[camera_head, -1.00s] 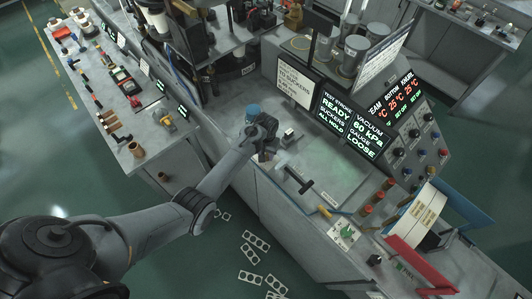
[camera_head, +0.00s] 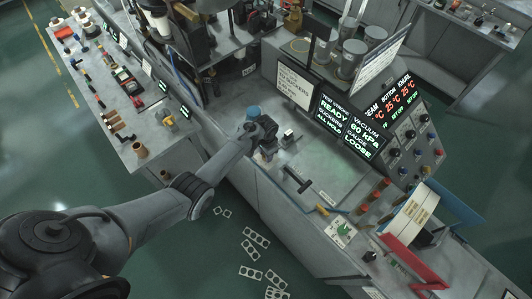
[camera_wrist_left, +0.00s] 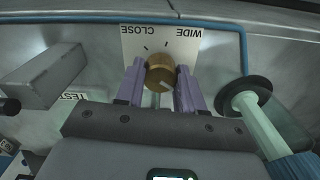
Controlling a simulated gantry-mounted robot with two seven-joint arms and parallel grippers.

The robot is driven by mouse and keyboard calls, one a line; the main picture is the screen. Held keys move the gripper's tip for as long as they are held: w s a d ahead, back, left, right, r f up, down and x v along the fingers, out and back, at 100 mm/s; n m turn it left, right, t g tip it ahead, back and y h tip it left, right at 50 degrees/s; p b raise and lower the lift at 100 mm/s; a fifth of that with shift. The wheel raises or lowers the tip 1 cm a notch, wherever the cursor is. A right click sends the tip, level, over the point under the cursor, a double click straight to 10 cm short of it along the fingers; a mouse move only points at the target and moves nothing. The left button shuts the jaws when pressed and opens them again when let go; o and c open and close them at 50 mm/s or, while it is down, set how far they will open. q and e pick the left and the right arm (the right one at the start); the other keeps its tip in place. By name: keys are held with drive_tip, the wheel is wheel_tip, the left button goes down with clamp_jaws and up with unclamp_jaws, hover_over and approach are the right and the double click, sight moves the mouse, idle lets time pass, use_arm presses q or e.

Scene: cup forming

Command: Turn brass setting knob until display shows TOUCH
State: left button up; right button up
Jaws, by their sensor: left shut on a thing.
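The brass setting knob (camera_wrist_left: 160,72) sits in front of a pale plate (camera_wrist_left: 188,44) marked CLOSE and WIDE, upside down in the left wrist view. My left gripper (camera_wrist_left: 160,78) has its two purple fingers on either side of the knob, shut on it. In the head view the left gripper (camera_head: 266,148) is at the bench, and its own dark body hides the knob. The display (camera_head: 350,124) reads READY, ALL HOLD, VACUUM 60 kPa and GAUGE LOOSE. My right gripper is not in view.
A grey block (camera_wrist_left: 42,76) stands left of the fingers in the left wrist view. A pale green rod with a dark collar (camera_wrist_left: 243,96) stands close on the right. A blue tube (camera_wrist_left: 240,45) runs behind. A black T-handle (camera_head: 298,180) lies right of the gripper in the head view.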

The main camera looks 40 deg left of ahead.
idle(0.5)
use_arm(q)
drive_tip(key=o, duration=1)
drive_tip(key=shift+o, duration=0.2)
drive_tip(key=shift+r, duration=0.1)
wheel_tip(320, 180, up, 11)
drive_tip(key=shift+p, duration=0.4)
drive_tip(key=shift+f, duration=0.2)
